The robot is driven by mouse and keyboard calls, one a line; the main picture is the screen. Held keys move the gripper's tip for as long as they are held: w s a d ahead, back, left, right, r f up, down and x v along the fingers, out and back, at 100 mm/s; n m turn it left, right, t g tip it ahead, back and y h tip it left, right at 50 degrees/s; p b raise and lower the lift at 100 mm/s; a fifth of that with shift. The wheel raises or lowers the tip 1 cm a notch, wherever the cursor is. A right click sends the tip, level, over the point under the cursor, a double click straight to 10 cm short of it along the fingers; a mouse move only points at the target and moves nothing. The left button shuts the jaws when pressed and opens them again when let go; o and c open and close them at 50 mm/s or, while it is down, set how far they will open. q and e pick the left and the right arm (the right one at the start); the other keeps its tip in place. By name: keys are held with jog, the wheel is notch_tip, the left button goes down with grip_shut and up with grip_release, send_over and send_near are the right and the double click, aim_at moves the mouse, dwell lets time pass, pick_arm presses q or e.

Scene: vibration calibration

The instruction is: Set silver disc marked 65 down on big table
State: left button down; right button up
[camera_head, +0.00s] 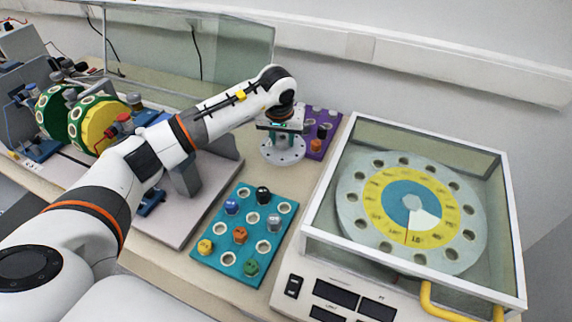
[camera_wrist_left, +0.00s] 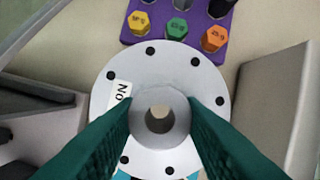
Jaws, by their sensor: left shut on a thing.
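The silver disc (camera_head: 283,151) is a round flange with a ring of holes and a raised central hub. It is at the back of the big table (camera_head: 262,178), between the purple and teal blocks. My left gripper (camera_head: 283,128) is above it, with its fingers shut on the hub. In the left wrist view the disc (camera_wrist_left: 160,70) fills the middle, and my green fingers (camera_wrist_left: 160,116) press on both sides of the hub. A partly hidden label on the disc shows "NO"; I cannot read 65. Whether the disc touches the table is unclear. My right gripper is not in view.
A purple block (camera_head: 330,122) with coloured hex plugs is just behind the disc. A teal block (camera_head: 225,257) with plugs is in front. A glass-walled machine (camera_head: 345,210) with a dial stands at right, and a grey stand (camera_head: 186,178) at left.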

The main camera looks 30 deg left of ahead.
aim_at(281, 149)
pick_arm(q)
jog(key=f, duration=0.3)
jog(key=f+p, duration=0.1)
jog(key=f, duration=0.1)
jog(key=shift+s, duration=0.3)
jog(key=shift+w+f, duration=0.1)
jog(key=shift+f, duration=0.45)
notch_tip(281, 149, down, 3)
jog(key=shift+p, duration=0.45)
jog(key=shift+f, duration=0.1)
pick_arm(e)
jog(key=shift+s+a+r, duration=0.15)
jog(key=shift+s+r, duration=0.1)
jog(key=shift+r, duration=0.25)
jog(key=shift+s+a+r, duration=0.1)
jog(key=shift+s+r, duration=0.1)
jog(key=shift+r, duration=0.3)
pick_arm(q)
jog(key=shift+f, duration=0.15)
jog(key=c, duration=0.9)
grip_release()
jog(key=shift+c, duration=0.2)
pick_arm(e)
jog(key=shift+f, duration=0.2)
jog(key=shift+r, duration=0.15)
